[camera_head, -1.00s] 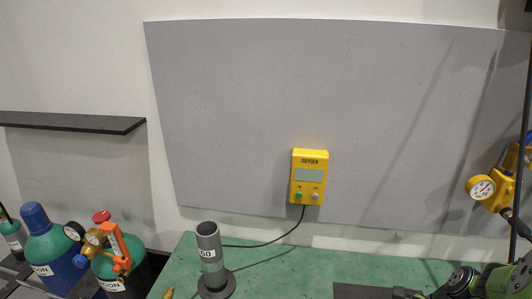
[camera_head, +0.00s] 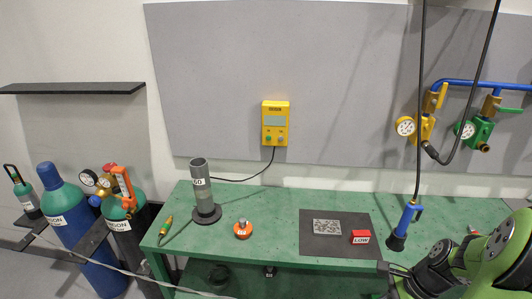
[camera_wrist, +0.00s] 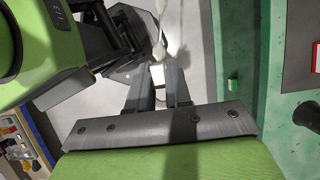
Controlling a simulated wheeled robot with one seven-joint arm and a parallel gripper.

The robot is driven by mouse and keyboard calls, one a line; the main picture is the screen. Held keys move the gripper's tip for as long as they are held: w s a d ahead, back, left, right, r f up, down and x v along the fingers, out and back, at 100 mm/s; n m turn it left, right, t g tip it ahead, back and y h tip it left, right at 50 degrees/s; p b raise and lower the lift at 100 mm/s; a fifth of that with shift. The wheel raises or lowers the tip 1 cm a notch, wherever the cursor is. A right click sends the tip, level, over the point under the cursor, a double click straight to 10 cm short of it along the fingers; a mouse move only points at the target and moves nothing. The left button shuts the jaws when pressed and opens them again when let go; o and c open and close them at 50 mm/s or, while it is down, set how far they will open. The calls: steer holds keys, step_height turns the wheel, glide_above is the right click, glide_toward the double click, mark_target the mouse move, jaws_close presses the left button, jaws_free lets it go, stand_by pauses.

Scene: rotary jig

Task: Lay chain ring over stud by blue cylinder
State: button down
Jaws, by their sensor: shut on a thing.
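The blue cylinder (camera_head: 82,229) stands on the floor at the left in the head view, behind dark rack arms (camera_head: 100,230). A pale, thin chain (camera_head: 110,265) runs from the rack by the blue cylinder down to the right, past the bottom of the picture. I cannot make out the stud. In the wrist view my gripper (camera_wrist: 158,98) is shut on a small whitish piece (camera_wrist: 157,75), with a pale strand rising from it. This seems to be the chain's end; its ring shape is not clear. The head view does not show my fingertips.
A green bench (camera_head: 270,205) fills the middle, holding a grey tube (camera_head: 202,180), an orange-based item (camera_head: 243,231), a dark mat (camera_head: 370,220) and a blue torch (camera_head: 405,222). Dark green cylinder (camera_head: 125,232) stands between blue cylinder and bench. Black shelf (camera_head: 70,88) projects above.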

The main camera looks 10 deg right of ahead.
steer(key=shift+s+a+n, duration=0.1)
steer(key=shift+s+n, duration=0.05)
steer(key=shift+n, duration=0.15)
steer(key=w+a+f+n+g+h, duration=0.2)
steer(key=w+a+f+n, duration=0.4)
steer(key=n, duration=0.4)
steer(key=w+a+f+n+g+h, duration=0.2)
steer(key=w+a+f+n, duration=0.4)
steer(key=w+a+n, duration=0.3)
steer(key=shift+w+a+f+n+g, duration=0.2)
steer(key=shift+w+a+n+g, duration=0.1)
steer(key=shift+a+n+g, duration=0.75)
steer(key=shift+a+m, duration=0.15)
steer(key=shift+m, duration=0.1)
